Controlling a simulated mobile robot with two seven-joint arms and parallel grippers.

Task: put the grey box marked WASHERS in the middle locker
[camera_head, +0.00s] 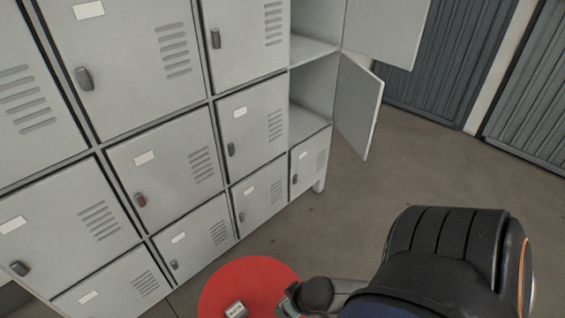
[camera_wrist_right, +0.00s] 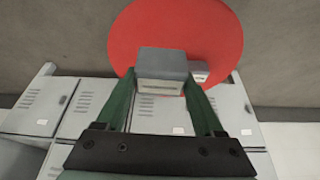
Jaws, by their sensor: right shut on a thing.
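In the right wrist view my right gripper (camera_wrist_right: 162,80) is shut on a grey box (camera_wrist_right: 163,61), one green finger on each side. The box has a pale label whose writing I cannot read. It is seen against a red round top (camera_wrist_right: 135,30); whether it touches that top I cannot tell. In the head view I cannot make out the held box. The right-hand locker column has two open compartments; the lower one (camera_head: 312,95) looks like the middle locker, with its door (camera_head: 358,105) swung open to the right. It looks empty. My left gripper is not in view.
A small box with a white label (camera_head: 236,310) sits on the red top (camera_head: 250,278). Another open door (camera_head: 388,28) hangs above the middle one. A shut locker (camera_head: 308,160) lies below. The floor (camera_head: 350,205) right of the lockers is clear. My right arm fills the lower right.

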